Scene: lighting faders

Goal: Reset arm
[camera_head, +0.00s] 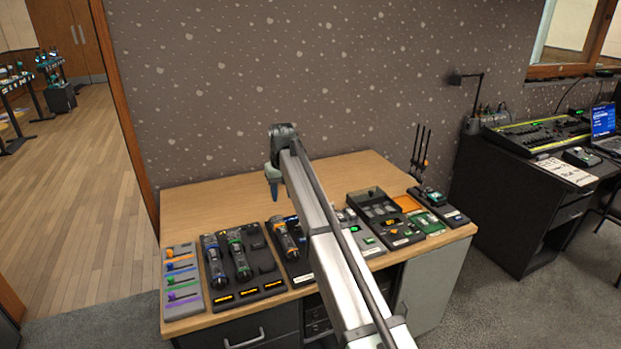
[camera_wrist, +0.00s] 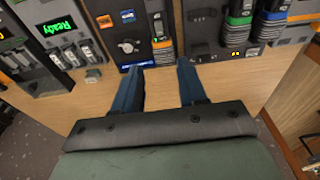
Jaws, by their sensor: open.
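My gripper (camera_head: 274,188) hangs above the back middle of the wooden desk (camera_head: 205,198) in the head view, fingers pointing down. In the wrist view my gripper (camera_wrist: 160,68) shows two blue fingers spread apart with nothing between them. Bare wood shows around and between the fingers. My arm reaches across the desk from the front and hides part of the row of devices. In the wrist view a panel with a grey knob (camera_wrist: 129,46) and a column with an orange band (camera_wrist: 160,44) lie just beyond the fingertips.
A grey fader panel (camera_head: 171,255) with colored sliders is at the desk's left. Beside it is a black panel holding flashlight-like devices (camera_head: 214,262). A dark tray (camera_head: 379,210) and a green board (camera_head: 423,221) are right of my arm. The desk's back left is clear.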

